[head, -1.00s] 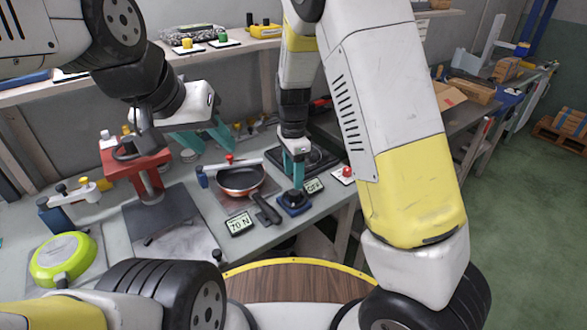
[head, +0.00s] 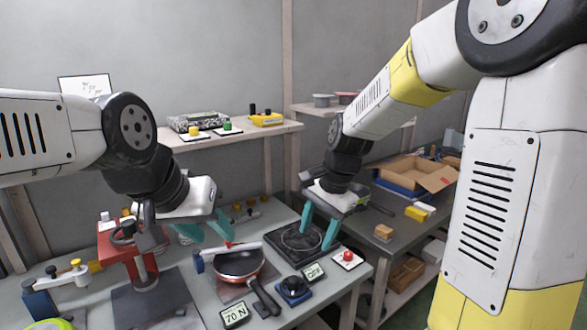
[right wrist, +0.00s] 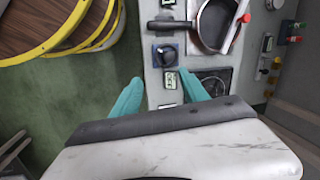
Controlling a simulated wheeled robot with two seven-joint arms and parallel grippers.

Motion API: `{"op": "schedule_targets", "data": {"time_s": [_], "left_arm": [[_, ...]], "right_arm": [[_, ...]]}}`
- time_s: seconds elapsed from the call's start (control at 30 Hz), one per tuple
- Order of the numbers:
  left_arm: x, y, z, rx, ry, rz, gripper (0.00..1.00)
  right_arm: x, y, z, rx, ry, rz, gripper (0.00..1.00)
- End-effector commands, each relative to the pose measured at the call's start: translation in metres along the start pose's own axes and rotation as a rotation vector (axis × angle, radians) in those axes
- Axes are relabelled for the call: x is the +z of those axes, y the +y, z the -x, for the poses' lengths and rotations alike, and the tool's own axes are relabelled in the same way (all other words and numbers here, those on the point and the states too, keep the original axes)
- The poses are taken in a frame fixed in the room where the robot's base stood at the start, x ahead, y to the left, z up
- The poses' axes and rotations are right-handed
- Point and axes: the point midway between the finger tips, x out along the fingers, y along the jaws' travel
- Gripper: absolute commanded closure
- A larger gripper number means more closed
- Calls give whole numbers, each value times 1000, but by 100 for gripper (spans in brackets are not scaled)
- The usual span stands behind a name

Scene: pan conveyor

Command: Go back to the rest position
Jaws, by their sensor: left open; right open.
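My left gripper (head: 212,236) has teal fingers spread apart, above the bench behind the pan, with nothing between them. My right gripper (head: 318,232) is open and empty, its teal fingers pointing down above the bench near the dark hot plate (head: 291,246). The blue knob base (head: 293,288) stands just right of the handle.
A red press-like stand (head: 128,255) is at the left. Displays reading 70 N (head: 235,314) and OFF (head: 313,271) lie near the pan. A red button (head: 348,256) sits at the bench's right edge. An open cardboard box (head: 422,172) stands on the right-hand table.

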Motion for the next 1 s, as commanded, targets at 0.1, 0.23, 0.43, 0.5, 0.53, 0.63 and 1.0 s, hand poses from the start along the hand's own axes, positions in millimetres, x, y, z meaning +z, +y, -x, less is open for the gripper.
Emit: {"op": "schedule_targets", "data": {"time_s": [0.1, 0.23, 0.43, 0.5, 0.53, 0.63, 1.0], "left_arm": [[0, 0, 0, 0, 0, 0, 58], [0, 0, 0, 0, 0, 0, 58], [0, 0, 0, 0, 0, 0, 58], [0, 0, 0, 0, 0, 0, 58], [0, 0, 0, 0, 0, 0, 58], [0, 0, 0, 0, 0, 0, 58], [0, 0, 0, 0, 0, 0, 58]], "right_arm": [[7, 27, 43, -91, 34, 164, 48], [18, 58, 80, -157, 113, 360, 48], [38, 104, 117, -180, 285, 640, 48], [44, 116, 124, -169, 337, 715, 48], [46, 120, 126, -163, 356, 741, 48], [51, 130, 130, -143, 403, 807, 48], [54, 135, 132, -129, 427, 847, 48]]}}
